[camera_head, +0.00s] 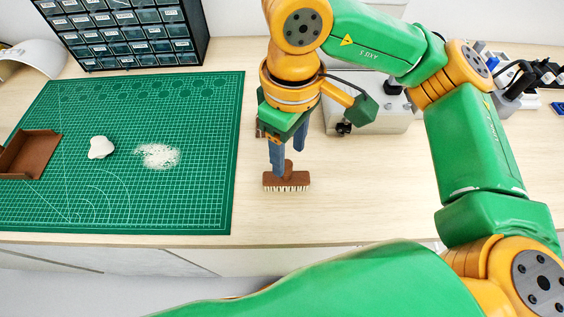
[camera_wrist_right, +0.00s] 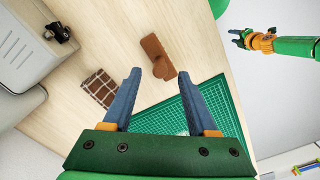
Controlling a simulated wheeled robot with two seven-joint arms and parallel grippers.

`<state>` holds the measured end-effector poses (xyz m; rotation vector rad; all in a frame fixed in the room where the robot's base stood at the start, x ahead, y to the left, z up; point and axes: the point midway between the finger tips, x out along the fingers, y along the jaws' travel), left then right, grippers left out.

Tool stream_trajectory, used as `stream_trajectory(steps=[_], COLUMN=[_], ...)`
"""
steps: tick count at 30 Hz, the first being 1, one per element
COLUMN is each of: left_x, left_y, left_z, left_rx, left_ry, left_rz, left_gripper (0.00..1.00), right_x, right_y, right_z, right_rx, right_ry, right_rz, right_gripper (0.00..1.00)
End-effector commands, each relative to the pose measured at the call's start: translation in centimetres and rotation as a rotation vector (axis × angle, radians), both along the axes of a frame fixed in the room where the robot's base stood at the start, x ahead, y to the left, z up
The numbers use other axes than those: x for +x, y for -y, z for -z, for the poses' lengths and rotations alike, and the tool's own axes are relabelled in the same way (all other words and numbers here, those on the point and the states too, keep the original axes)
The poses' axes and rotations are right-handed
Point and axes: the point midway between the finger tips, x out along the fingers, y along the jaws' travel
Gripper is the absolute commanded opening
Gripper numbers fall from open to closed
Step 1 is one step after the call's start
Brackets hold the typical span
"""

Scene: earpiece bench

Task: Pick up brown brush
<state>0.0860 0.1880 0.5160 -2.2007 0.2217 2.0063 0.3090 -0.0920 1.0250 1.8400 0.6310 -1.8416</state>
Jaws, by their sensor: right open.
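The brown brush (camera_head: 287,181) stands bristles down on the bare wood of the bench, just right of the green mat. In the right wrist view the brush (camera_wrist_right: 155,52) lies just beyond the fingertips, its near end in line with the gap between them. My right gripper (camera_head: 288,161) is open and points down, its blue fingers over the brush. In the wrist view the right gripper (camera_wrist_right: 161,76) has nothing between its fingers. My left gripper (camera_wrist_right: 238,38) shows small at the upper right of the wrist view, away from the brush; its jaw state is unclear.
A green cutting mat (camera_head: 215,200) holds a white lump (camera_head: 101,147), white crumbs (camera_head: 158,156) and a brown tray (camera_head: 35,155). A brown patterned block (camera_wrist_right: 100,88) lies near the brush. A grey box (camera_head: 365,115) stands behind. Bench right of the brush is clear.

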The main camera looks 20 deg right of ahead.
Motion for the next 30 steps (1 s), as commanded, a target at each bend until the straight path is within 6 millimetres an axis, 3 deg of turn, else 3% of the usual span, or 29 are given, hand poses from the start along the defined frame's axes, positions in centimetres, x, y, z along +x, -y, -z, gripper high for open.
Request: stream_trajectory(steps=[3, 7, 14, 18, 21, 30], left_x=[-0.4, -0.4, -0.1, -0.1, 0.0, 0.0], left_y=[0.0, 0.0, 0.0, 0.0, 0.0, 0.0], left_z=[-1.6, -1.6, -1.5, -1.5, -1.5, -1.5], left_rx=[0.001, 0.001, 0.001, 0.0, 0.0, 0.0], left_ry=[-0.007, -0.008, -0.003, -0.001, -0.001, 0.001], left_rz=[0.0, 0.0, 0.001, 0.001, 0.0, 0.0], left_gripper=[0.5, 0.5, 0.5, 0.5, 0.5, 0.5], right_x=[0.3, 0.4, 0.4, 0.4, 0.4, 0.4], right_y=[-0.2, -0.3, -0.3, -0.3, -0.3, -0.3], right_z=[1.8, 4.0, 4.5, 4.5, 4.4, 4.4], right_rx=[-0.003, -0.001, 0.0, 0.0, 0.001, 0.001], right_ry=[-0.005, -0.002, 0.0, 0.0, 0.001, 0.001], right_rz=[0.001, 0.0, 0.0, 0.0, 0.0, 0.0], right_gripper=[0.58, 0.58, 0.58, 0.21, 0.0, 0.0])
